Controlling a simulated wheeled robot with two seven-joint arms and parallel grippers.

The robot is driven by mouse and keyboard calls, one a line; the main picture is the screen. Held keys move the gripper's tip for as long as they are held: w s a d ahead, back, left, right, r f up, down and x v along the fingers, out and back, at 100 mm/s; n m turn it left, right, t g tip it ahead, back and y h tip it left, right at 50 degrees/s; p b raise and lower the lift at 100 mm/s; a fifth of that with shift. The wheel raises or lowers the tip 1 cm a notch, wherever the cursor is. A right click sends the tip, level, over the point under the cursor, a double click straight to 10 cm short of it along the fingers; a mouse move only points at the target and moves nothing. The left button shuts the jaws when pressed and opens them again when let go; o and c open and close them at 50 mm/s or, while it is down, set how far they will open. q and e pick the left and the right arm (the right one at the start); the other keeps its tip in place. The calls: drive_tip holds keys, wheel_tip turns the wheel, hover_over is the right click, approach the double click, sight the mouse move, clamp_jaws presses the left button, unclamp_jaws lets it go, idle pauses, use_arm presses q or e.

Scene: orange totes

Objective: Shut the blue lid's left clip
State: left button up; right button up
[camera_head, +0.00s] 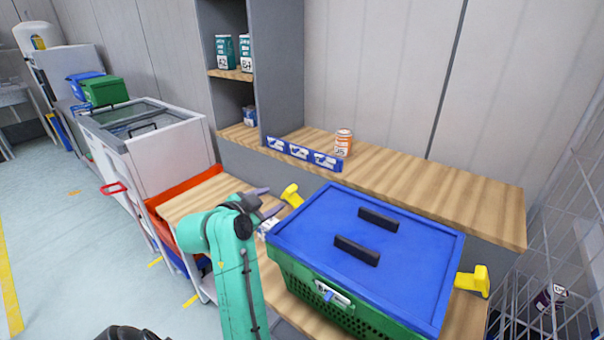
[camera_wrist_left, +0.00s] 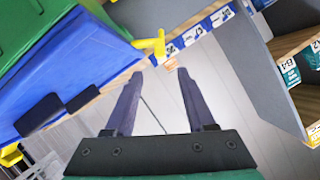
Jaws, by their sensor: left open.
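The blue lid (camera_head: 370,250) lies on the green crate (camera_head: 290,278), with two black handles on top. Its yellow left clip (camera_head: 291,195) sticks up and outward from the left edge; it also shows in the left wrist view (camera_wrist_left: 150,46). A matching yellow right clip (camera_head: 473,281) juts from the right edge. My left gripper (camera_head: 271,200) is open, just left of the left clip. In the left wrist view its fingers (camera_wrist_left: 156,92) are spread with nothing held, and the clip appears beyond the fingertips. Contact with the clip cannot be told. My right gripper is not in view.
The crate stands on a wooden counter; a raised wooden shelf (camera_head: 440,192) runs behind it. An orange-labelled can (camera_head: 343,143) and a blue label strip (camera_head: 300,154) are on that shelf. A grey shelf unit stands behind left. A wire cage (camera_head: 560,250) is at right.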

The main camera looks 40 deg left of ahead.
sight(290, 189)
use_arm(q)
drive_tip(key=p+x, duration=0.1)
drive_tip(key=x, duration=0.6)
drive_tip(key=p+x, duration=0.1)
drive_tip(key=x, duration=0.3)
drive_tip(key=shift+w+d+r+p, duration=0.15)
drive_tip(key=shift+w+r+p, duration=0.05)
drive_tip(key=shift+r+p, duration=0.1)
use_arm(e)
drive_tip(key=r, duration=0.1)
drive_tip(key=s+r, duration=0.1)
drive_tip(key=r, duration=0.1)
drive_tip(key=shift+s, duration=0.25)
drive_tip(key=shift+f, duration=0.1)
use_arm(q)
drive_tip(key=shift+w+f, duration=0.1)
drive_tip(key=shift+w, duration=0.05)
clamp_jaws()
